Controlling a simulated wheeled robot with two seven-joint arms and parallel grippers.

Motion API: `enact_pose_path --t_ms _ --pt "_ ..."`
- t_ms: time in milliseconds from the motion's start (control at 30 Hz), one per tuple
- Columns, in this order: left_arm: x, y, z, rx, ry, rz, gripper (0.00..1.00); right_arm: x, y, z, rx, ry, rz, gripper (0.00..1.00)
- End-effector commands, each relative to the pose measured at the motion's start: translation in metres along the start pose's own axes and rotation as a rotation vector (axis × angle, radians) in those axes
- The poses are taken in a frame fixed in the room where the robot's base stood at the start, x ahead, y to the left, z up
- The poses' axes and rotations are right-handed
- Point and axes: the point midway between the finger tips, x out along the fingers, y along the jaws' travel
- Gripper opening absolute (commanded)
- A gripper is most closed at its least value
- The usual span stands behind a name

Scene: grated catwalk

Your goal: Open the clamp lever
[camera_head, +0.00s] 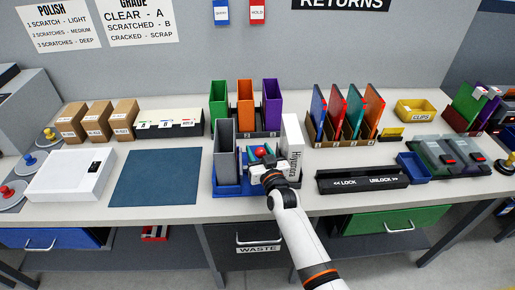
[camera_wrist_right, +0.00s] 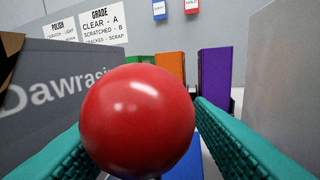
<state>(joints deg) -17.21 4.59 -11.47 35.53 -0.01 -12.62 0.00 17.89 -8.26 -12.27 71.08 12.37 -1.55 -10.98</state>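The red ball knob (camera_head: 261,152) of the clamp lever stands at the middle of the table, over a blue fixture (camera_head: 228,190) between a grey block and a white box. It fills the centre of the right wrist view (camera_wrist_right: 138,120). My right gripper (camera_head: 261,165) is at the knob. Its teal fingers stand apart on either side of the ball, with a small gap visible at the right finger. The left fingertip is hidden behind the ball. The rest of the lever is hidden. My left gripper is not in view.
The grey block (camera_head: 226,146) and white box (camera_head: 292,143) stand close on both sides. Green, orange and purple bins (camera_head: 246,102) stand behind. A black lock/unlock bar (camera_head: 362,181) lies to the right. A blue mat (camera_head: 155,177) lies bare to the left.

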Motion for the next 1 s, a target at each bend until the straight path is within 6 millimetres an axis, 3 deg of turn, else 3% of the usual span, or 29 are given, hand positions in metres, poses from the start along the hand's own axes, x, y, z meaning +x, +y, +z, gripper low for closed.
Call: enact_pose_path --t_ms 300,467,1000 --pt "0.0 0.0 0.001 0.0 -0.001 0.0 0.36 0.001 0.003 0.008 0.001 -0.015 0.003 0.51" --pt "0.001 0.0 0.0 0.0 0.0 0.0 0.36 -0.011 0.003 0.006 0.002 -0.015 0.003 0.51" --pt "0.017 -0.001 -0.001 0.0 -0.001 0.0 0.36 -0.106 -0.001 0.002 0.001 -0.01 0.001 0.51"
